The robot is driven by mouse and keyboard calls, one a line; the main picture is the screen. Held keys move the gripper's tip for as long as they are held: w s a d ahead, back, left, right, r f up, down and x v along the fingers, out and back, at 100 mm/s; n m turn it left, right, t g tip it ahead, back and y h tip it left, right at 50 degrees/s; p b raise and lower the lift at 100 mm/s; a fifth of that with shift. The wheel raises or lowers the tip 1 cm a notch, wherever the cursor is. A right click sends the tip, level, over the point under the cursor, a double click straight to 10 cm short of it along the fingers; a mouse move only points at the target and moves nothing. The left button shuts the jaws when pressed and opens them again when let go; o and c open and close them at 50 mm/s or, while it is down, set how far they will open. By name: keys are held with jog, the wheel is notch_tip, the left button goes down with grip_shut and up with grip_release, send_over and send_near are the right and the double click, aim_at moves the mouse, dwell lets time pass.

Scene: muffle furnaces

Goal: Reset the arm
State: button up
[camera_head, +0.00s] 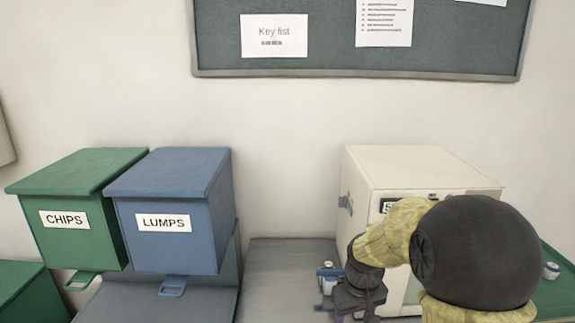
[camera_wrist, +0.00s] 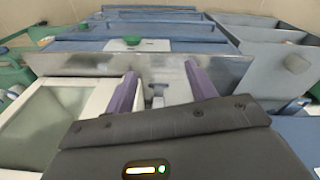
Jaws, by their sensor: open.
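My arm (camera_head: 398,232) reaches across the right side of the head view, in front of a cream furnace (camera_head: 420,168). My gripper (camera_head: 352,302) hangs at its lower left, near the grey bench, with the fingertips hard to make out there. In the wrist view my gripper (camera_wrist: 163,95) shows two purple fingers standing apart. Nothing is held between them. A metal panel with a small fitting (camera_wrist: 158,92) lies beyond the fingers; I cannot tell whether they touch it.
A green CHIPS bin (camera_head: 80,208) and a blue LUMPS bin (camera_head: 170,210) stand at the left. A small white-and-blue item (camera_head: 328,273) sits beside my gripper. A notice board (camera_head: 335,40) hangs above.

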jog(key=s+m+t, duration=0.1)
jog(key=s+m, duration=0.1)
jog(key=s, duration=1.1)
jog(key=shift+s+f+m, duration=0.2)
jog(key=shift+f+m, duration=0.1)
jog(key=shift+m, duration=0.1)
jog(key=shift+w, duration=0.1)
